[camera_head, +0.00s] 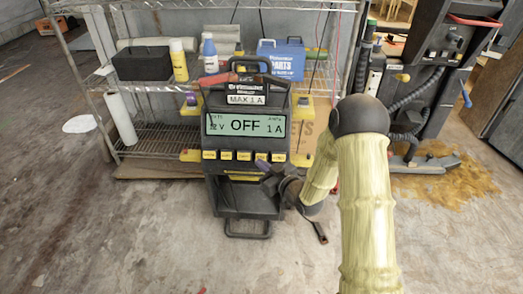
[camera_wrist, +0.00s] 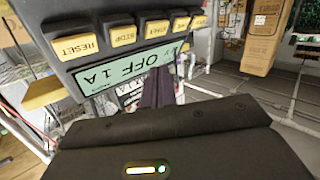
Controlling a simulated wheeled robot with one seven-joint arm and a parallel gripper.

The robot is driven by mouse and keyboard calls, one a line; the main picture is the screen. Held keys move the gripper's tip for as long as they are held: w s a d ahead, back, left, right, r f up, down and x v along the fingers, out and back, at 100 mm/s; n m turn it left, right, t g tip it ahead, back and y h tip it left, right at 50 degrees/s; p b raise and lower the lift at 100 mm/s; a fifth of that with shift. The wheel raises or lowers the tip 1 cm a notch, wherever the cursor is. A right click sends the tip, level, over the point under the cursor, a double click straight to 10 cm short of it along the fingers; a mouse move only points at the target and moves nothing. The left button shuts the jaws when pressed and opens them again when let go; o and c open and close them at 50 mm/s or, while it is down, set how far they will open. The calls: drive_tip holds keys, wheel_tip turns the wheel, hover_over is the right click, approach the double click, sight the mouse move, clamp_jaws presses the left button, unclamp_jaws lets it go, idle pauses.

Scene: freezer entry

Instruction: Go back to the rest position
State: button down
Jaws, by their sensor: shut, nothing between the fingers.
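My gripper (camera_head: 263,164) is in front of the black charger (camera_head: 235,200), just below the right part of its row of yellow buttons (camera_head: 227,155). The charger's display (camera_head: 246,126) reads 12 V, OFF and 1 A. In the wrist view my gripper (camera_wrist: 158,74) shows as dark, closed fingers with nothing between them, pointing at the charger's face. The display (camera_wrist: 125,72) is upside down there, with the RESET button (camera_wrist: 75,46) and other yellow buttons above it. I cannot tell whether the fingertips touch the charger.
A wire shelf (camera_head: 160,133) behind the charger holds a black box (camera_head: 142,64), bottles and a blue parts case (camera_head: 281,60). A dark machine (camera_head: 430,75) with hoses stands at the right. Concrete floor (camera_head: 110,235) is clear at the left front.

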drive_tip(key=s+d+r+m+g+h+p, duration=0.45)
drive_tip(key=s+d+r+h, duration=0.3)
drive_tip(key=d, duration=0.45)
drive_tip(key=s+d+r+m+g+h+p, duration=0.1)
drive_tip(key=s+d+r+m+g+p, duration=0.15)
drive_tip(key=s, duration=0.55)
drive_tip(key=s+d+r+m+g+h+p, duration=0.1)
drive_tip(key=s+d+r+m+g+h, duration=0.2)
drive_tip(key=s, duration=0.6)
wheel_tip(320, 180, up, 39)
drive_tip(key=n+y+p, duration=0.1)
drive_tip(key=p, duration=3.7)
drive_tip(key=shift+s+a, duration=0.25)
drive_tip(key=shift+a, duration=0.1)
